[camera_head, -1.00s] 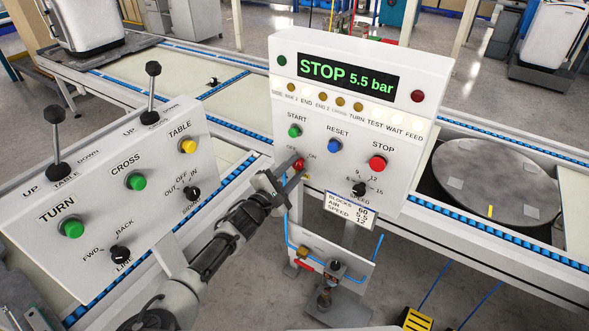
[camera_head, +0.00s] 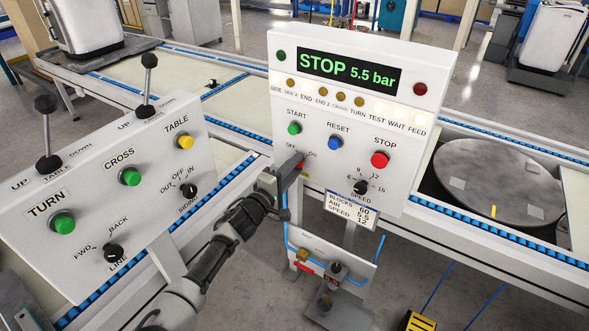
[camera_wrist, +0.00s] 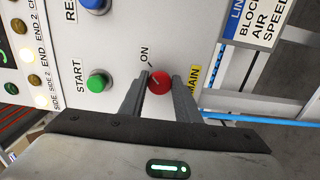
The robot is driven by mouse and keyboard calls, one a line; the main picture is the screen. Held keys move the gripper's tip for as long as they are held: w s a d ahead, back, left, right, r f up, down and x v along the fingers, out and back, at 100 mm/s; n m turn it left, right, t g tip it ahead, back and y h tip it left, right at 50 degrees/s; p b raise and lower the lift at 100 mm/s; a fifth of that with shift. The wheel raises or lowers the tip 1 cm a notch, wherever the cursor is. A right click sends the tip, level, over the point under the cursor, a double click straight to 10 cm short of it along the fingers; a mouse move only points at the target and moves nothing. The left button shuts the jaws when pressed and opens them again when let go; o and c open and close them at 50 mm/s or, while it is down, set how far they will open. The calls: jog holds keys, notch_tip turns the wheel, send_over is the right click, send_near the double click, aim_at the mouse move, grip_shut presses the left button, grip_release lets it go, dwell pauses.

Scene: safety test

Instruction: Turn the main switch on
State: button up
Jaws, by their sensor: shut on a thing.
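The main switch is a small red knob (camera_head: 299,161) low on the left of the upright control panel (camera_head: 428,135), between the OFF and ON labels. In the wrist view the red knob (camera_wrist: 159,80) sits between my two fingers, beside the ON label and a yellow MAIN label (camera_wrist: 194,76). My gripper (camera_head: 293,169) is shut on it; in the wrist view both fingers (camera_wrist: 160,88) flank the knob. In the head view my gripper partly hides the knob. The display (camera_head: 346,74) reads STOP 5.5 bar.
The green START (camera_head: 294,128), blue RESET (camera_head: 334,143) and red STOP (camera_head: 380,159) buttons are close above. A speed knob (camera_head: 360,187) is to the right. A second panel (camera_head: 150,190) with buttons and two levers stands left of my arm.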

dwell(0.4)
jog(key=o, duration=1)
jog(key=p+v, duration=0.1)
jog(key=v, duration=1.6)
jog(key=shift+s+a, duration=0.1)
jog(key=shift+s, duration=0.15)
